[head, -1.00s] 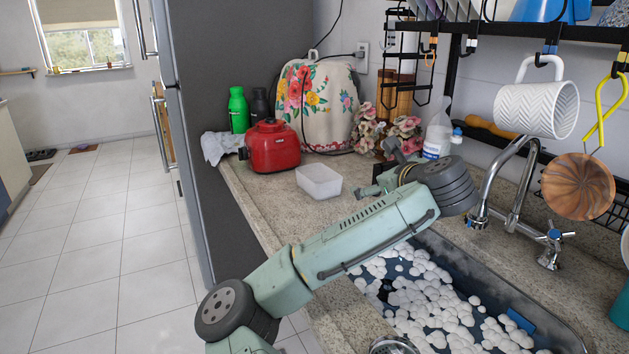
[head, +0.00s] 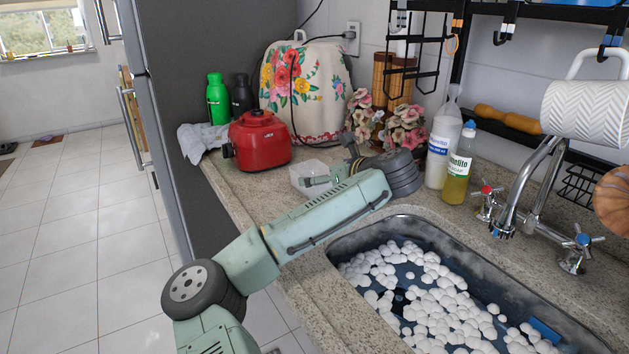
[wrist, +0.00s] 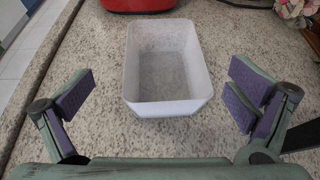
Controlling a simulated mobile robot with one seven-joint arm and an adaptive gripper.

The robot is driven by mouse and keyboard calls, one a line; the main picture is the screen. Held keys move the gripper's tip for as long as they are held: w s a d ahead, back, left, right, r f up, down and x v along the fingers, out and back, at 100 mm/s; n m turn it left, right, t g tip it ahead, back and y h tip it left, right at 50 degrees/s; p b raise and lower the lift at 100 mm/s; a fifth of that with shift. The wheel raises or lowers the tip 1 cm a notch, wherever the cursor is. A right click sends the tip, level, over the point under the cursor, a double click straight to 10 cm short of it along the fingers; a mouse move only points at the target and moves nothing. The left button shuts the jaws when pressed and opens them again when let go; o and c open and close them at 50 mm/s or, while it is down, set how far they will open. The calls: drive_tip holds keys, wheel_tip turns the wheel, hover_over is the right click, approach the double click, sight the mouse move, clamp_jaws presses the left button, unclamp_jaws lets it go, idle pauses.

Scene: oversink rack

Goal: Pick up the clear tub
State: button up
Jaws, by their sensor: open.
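The clear tub (wrist: 165,75) is a translucent whitish, open-topped, empty box standing upright on the granite counter. In the wrist view it lies ahead of my gripper (wrist: 158,102), roughly centred between the two purple-padded fingers. The fingers are spread wide, with counter showing on both sides of the tub, and they do not touch it. In the head view the tub (head: 310,168) is partly hidden behind my gripper (head: 318,180) and arm. The near part of the tub is covered there.
A red appliance (head: 260,142) stands just behind the tub, with a grey cloth (head: 200,140) to its left. Flowers (head: 405,128) and bottles (head: 440,145) stand to the right. The sink (head: 430,285) with white foam is in front. Counter left of the tub is clear.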

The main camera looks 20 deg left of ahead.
sight(315, 172)
drive_tip(key=shift+w+r+p+x, duration=0.1)
drive_tip(key=shift+p+x, duration=0.55)
drive_tip(key=shift+x, duration=0.9)
drive_tip(key=shift+w+r+p+x, duration=0.15)
drive_tip(key=shift+p+x, duration=0.45)
drive_tip(key=shift+x, duration=0.95)
drive_tip(key=shift+d, duration=0.1)
drive_tip(key=shift+c, duration=0.4)
drive_tip(key=c, duration=1.2)
drive_tip(key=shift+r, duration=0.1)
